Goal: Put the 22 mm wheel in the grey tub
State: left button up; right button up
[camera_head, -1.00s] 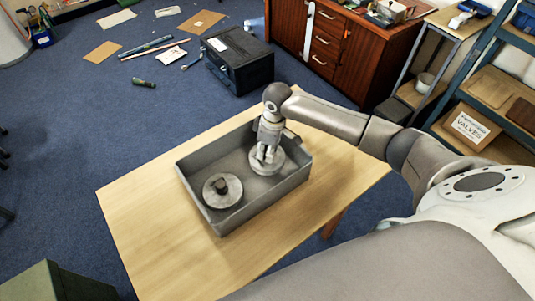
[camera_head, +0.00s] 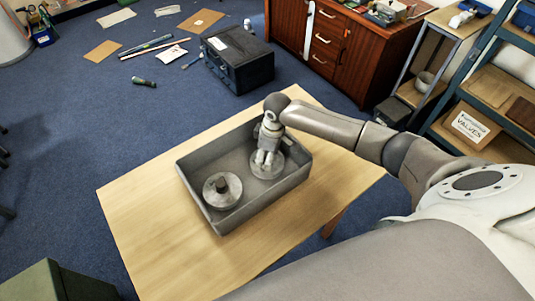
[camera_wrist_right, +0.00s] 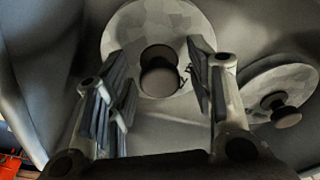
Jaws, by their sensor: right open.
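The grey tub (camera_head: 297,183) stands on the wooden table. Two round grey metal wheels lie flat inside it. One wheel (camera_head: 222,190) is at the tub's left end; the other wheel (camera_head: 266,166) is at the right end, partly hidden by my right gripper (camera_head: 265,160). In the right wrist view, my right gripper (camera_wrist_right: 160,95) is open, its fingers apart on either side of the near wheel's dark hub. That wheel (camera_wrist_right: 125,35) and the second wheel (camera_wrist_right: 260,85) both show there. I cannot read the wheels' sizes. My left gripper is not in view.
The wooden table (camera_head: 150,225) has free room left of and in front of the tub. A black box (camera_head: 238,60) stands on the blue carpet behind. A wooden cabinet (camera_head: 340,50) and shelving (camera_head: 480,110) stand to the back right.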

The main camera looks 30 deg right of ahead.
jog(key=shift+r, duration=0.1)
notch_tip(320, 180, up, 12)
jog(key=s, duration=0.1)
jog(key=shift+d+b, duration=0.45)
